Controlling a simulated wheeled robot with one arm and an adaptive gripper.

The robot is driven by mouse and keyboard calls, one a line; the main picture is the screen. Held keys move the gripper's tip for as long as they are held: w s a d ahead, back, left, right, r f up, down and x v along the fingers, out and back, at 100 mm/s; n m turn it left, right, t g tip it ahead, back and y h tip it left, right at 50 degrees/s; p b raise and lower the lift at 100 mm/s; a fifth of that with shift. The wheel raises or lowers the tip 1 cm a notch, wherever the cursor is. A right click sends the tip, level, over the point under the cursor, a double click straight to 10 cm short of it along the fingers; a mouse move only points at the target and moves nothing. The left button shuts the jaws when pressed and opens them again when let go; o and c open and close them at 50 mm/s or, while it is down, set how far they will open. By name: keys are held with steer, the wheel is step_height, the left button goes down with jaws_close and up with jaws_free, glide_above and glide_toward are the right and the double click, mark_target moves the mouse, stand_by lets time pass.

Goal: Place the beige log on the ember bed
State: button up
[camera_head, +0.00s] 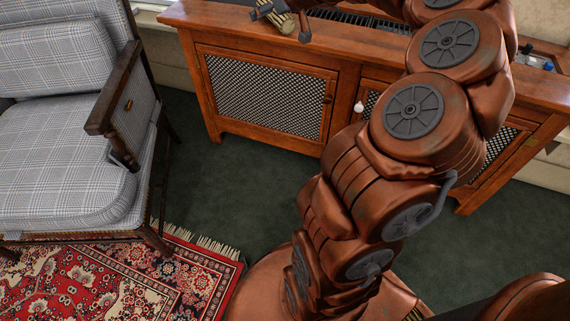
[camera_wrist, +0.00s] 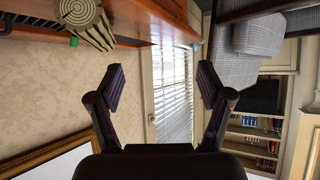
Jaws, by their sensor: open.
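The beige log (camera_head: 273,26) lies on the cabinet top at the upper edge of the head view, partly hidden by my gripper. In the wrist view it shows at the upper left (camera_wrist: 86,22), with a pale ringed end and streaked bark. My gripper (camera_head: 284,24) is open near the log in the head view. In the wrist view its fingers (camera_wrist: 163,86) are spread with nothing between them, and the log is off to the left of them. I cannot make out an ember bed in either view.
A wooden cabinet (camera_head: 205,22) with mesh doors stands behind my arm. A dark slatted grille (camera_head: 350,18) is in its top. Small items, one blue (camera_head: 548,66), sit at its right end. A plaid armchair (camera_head: 60,110) stands left, by a red rug (camera_head: 110,285). Green floor is clear between.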

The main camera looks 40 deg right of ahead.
steer(key=s+a+f+n+g+y, duration=0.2)
steer(key=s+a+g, duration=0.1)
steer(key=a, duration=1.1)
steer(key=s+a+f+g, duration=0.3)
steer(key=s+a, duration=0.4)
steer(key=s, duration=0.3)
steer(key=s+a+f+g, duration=0.4)
steer(key=s+a, duration=0.4)
steer(key=s, duration=0.3)
steer(key=shift+a+f, duration=0.25)
steer(key=shift+f, duration=0.45)
steer(key=s+f+g, duration=0.1)
steer(key=s, duration=0.5)
steer(key=s+f+m+g+h, duration=0.1)
steer(key=s+g, duration=0.1)
steer(key=s, duration=0.4)
steer(key=s+f+m+g+h, duration=0.1)
steer(key=s+g, duration=0.1)
steer(key=s, duration=0.4)
steer(key=shift+s+d+f, duration=0.25)
steer(key=shift+d, duration=0.15)
steer(key=shift+c, duration=0.5)
